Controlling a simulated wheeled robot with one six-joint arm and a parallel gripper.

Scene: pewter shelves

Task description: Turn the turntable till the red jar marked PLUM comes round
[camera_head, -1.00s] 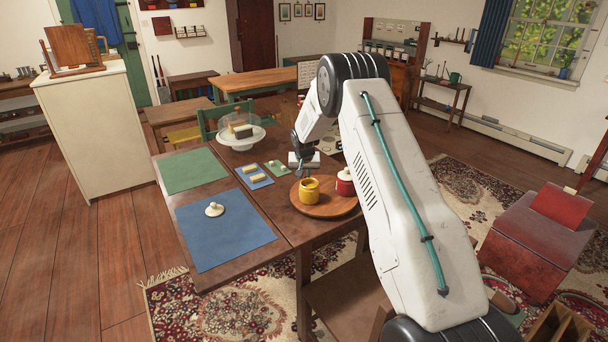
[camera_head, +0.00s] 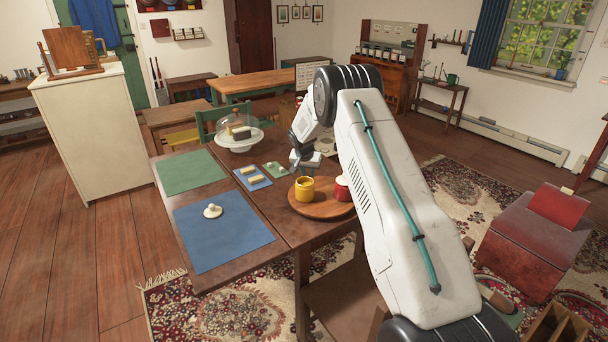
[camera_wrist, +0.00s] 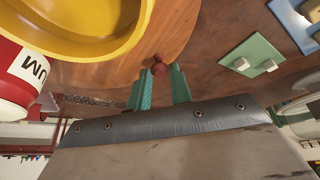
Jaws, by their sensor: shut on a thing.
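The wooden turntable (camera_head: 318,211) sits on the table's near right corner. An open yellow jar (camera_head: 304,190) stands at its left. A red jar (camera_head: 343,191) stands at its right, partly hidden by my arm. In the wrist view the red jar (camera_wrist: 22,82) has a white label ending in "UM"; the rest is cut off. The yellow jar (camera_wrist: 85,35) fills the upper left there. My gripper (camera_wrist: 160,72) is shut on a small red-brown knob (camera_wrist: 158,60) at the turntable's edge. In the head view my gripper (camera_head: 304,163) is behind the yellow jar.
A blue mat (camera_head: 220,245) with a white lid (camera_head: 212,210) lies at the front left, a green mat (camera_head: 190,172) behind it. A glass-domed cake stand (camera_head: 240,140) stands at the back. Small blue (camera_head: 252,178) and green (camera_head: 275,168) mats with blocks lie left of the turntable.

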